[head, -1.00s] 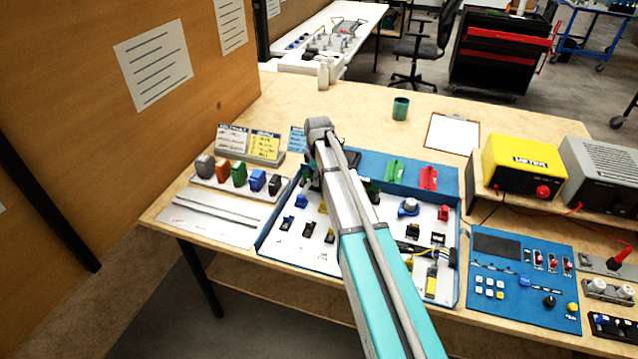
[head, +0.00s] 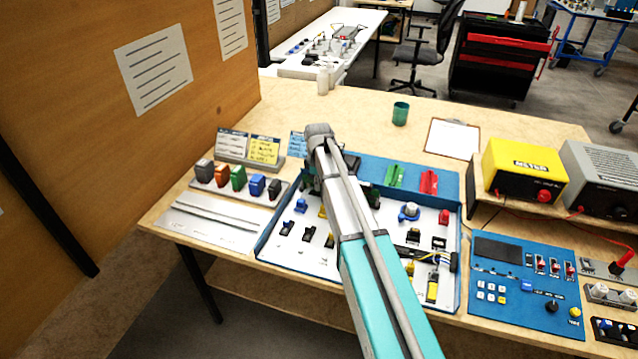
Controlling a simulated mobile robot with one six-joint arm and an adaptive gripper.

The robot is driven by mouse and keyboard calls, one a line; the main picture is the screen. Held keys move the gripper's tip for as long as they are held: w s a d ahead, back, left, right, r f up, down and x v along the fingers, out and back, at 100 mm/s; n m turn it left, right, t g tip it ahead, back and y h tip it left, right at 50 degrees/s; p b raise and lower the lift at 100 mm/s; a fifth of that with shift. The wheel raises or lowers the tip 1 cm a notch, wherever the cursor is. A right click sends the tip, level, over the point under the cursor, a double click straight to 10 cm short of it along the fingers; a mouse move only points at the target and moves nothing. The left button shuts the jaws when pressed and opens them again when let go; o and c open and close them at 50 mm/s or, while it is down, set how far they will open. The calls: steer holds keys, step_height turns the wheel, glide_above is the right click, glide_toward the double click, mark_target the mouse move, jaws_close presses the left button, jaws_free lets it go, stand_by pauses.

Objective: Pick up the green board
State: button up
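A bright green upright piece (head: 394,176) stands on the blue back strip of the shallow blue tray (head: 458,262), beside a similar red piece (head: 428,182). A green block (head: 238,178) also sits in the row on the left rack. My arm reaches over the tray from the front. My gripper (head: 313,181) shows only as dark parts beside and behind the arm, over the tray's back left area. Its fingertips are hidden, so I cannot tell whether it holds anything.
Small blue, black and yellow parts stand in the tray. A blue control panel (head: 510,262) and a yellow meter (head: 524,170) are to the right. A green cup (head: 400,113) and clipboard (head: 452,139) are behind. The bench top behind the tray is mostly clear.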

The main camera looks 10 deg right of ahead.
jaws_close()
steer(key=shift+r, duration=0.1)
step_height(320, 180, up, 10)
steer(key=p, duration=1)
jaws_free()
stand_by(0.3)
jaws_close()
steer(key=shift+s, duration=0.15)
